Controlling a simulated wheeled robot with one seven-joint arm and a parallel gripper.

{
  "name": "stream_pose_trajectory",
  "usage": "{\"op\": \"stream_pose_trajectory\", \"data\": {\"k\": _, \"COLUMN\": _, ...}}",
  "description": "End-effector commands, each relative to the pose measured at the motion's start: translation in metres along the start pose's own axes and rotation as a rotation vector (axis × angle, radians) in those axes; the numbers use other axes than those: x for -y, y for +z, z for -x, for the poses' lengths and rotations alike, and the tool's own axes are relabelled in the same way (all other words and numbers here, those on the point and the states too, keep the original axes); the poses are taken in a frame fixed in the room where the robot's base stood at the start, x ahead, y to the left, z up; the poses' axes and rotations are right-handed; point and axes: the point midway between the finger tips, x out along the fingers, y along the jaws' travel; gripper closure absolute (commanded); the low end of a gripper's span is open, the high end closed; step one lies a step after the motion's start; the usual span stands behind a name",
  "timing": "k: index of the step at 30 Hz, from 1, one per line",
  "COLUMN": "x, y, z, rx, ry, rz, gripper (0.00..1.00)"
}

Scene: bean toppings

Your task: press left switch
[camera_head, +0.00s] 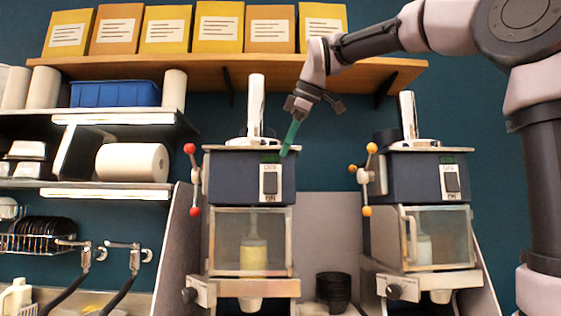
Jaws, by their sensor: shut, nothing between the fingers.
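The left machine (226,176) is a dark blue box with a silver tube on top. Its left switch (270,182) is a dark rocker on a white plate on the front, with ON printed below it. My gripper (284,153) comes down from the upper right, with its narrow green fingers shut and empty. The fingertips are near the top front edge of the left machine, just above and to the right of the switch plate. I cannot tell whether they touch the machine. A similar switch (451,178) is on the right machine (405,174).
A lever with red knobs (191,180) stands at the left machine's side, and one with orange knobs is on the right machine. Above is a wooden shelf (190,68) with several yellow and orange packages. Dark stacked cups (333,292) stand between the machines.

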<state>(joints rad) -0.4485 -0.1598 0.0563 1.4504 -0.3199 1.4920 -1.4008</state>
Motion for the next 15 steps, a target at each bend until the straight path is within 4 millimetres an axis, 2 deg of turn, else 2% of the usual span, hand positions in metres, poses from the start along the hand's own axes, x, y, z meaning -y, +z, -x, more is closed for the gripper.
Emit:
{"op": "stream_pose_trajectory", "data": {"k": 5, "x": 0.0014, "y": 0.0005, "z": 0.0094, "rx": 0.0, "ry": -0.001, "rz": -0.001, "gripper": 1.0}}
{"op": "stream_pose_trajectory", "data": {"k": 15, "x": 0.0007, "y": 0.0003, "z": 0.0089, "rx": 0.0, "ry": -0.001, "rz": 0.0, "gripper": 1.0}}
